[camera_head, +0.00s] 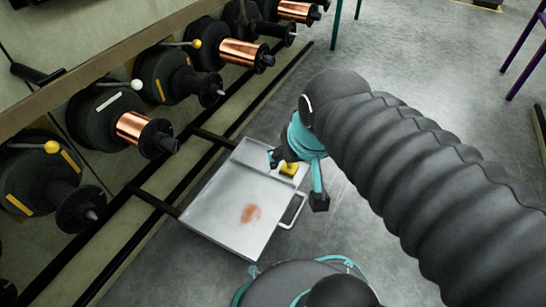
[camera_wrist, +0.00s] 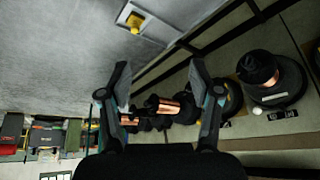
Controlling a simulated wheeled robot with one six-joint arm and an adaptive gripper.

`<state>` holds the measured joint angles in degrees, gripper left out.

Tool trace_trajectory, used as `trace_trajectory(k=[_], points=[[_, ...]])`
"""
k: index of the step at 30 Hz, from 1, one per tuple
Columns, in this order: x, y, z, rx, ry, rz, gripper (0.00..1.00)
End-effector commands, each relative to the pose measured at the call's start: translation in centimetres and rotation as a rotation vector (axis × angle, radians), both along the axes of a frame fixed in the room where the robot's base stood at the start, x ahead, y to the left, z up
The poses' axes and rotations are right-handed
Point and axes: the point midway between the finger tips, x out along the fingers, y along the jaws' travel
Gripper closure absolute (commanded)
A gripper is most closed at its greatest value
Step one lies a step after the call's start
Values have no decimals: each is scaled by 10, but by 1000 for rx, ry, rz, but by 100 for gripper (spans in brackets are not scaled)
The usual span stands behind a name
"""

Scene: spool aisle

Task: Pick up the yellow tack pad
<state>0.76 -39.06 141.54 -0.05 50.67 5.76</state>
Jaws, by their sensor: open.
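The yellow tack pad (camera_head: 289,169) lies on the grey metal tray (camera_head: 215,205), near its right edge, partly hidden behind my gripper. In the wrist view a small yellow thing (camera_wrist: 135,22), which looks like the pad, sits on a pale surface at the top, well away from the fingertips. My gripper (camera_head: 297,182) is open, with its fingers on either side of the pad in the head view. The wrist view shows its two fingers (camera_wrist: 160,85) spread with nothing between them. The exact height above the pad cannot be told.
A reddish smear (camera_head: 250,214) marks the tray, and a white handle (camera_head: 294,210) sticks out at its right side. A rack of dark spools, some with copper wire (camera_head: 132,127), runs along the left. Dark rails (camera_head: 150,205) lie below. Grey floor (camera_head: 430,70) is open at the right.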

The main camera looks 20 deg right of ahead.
Motion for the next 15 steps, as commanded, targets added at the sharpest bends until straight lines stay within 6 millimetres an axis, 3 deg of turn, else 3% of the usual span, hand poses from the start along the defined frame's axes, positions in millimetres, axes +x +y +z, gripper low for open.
trace_trajectory(k=[7,15], points=[[66,-10,12,139,79,-328,36],[142,-27,-5,278,156,-739,36]])
